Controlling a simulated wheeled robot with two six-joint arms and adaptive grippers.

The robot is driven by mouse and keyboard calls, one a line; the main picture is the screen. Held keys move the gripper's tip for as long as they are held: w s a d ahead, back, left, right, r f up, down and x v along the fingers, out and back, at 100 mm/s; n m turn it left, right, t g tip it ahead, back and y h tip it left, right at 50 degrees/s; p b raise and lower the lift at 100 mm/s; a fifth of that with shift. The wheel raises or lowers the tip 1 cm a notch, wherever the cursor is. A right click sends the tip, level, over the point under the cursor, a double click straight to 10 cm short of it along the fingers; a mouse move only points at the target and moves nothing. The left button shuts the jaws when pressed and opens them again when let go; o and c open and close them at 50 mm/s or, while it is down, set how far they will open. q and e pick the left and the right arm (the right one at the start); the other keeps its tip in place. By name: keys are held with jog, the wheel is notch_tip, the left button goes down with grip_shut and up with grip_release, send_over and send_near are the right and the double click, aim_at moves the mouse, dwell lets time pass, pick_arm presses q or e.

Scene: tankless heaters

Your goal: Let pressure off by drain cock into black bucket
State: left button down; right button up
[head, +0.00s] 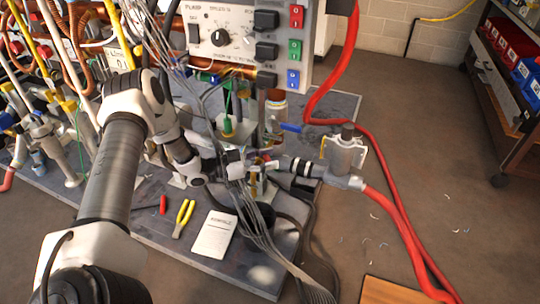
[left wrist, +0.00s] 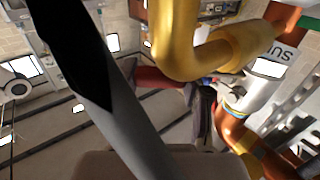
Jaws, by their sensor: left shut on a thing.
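My left gripper (head: 238,170) reaches in from the left to the pipework below the control panel, at the brass fitting of the drain cock (head: 258,184). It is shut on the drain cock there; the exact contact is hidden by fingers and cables. In the left wrist view a large brass elbow (left wrist: 176,42) fills the upper middle, with a red handle-like part (left wrist: 160,78) behind it. A dark finger crosses that view diagonally. A dark round shape, probably the black bucket (head: 262,217), sits low under the fitting, partly behind grey cables. My right gripper is not in view.
A control panel (head: 236,30) stands above. A grey pump (head: 343,152) with red hoses (head: 395,215) is right of the fitting. Pliers (head: 182,218) and a paper card (head: 214,235) lie on the grey board. The floor at right is mostly free.

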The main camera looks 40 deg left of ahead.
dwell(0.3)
pick_arm(q)
jog(key=c, duration=0.5)
grip_release()
jog(key=shift+s, duration=0.1)
jog(key=v, duration=1.2)
jog(key=shift+a, duration=0.1)
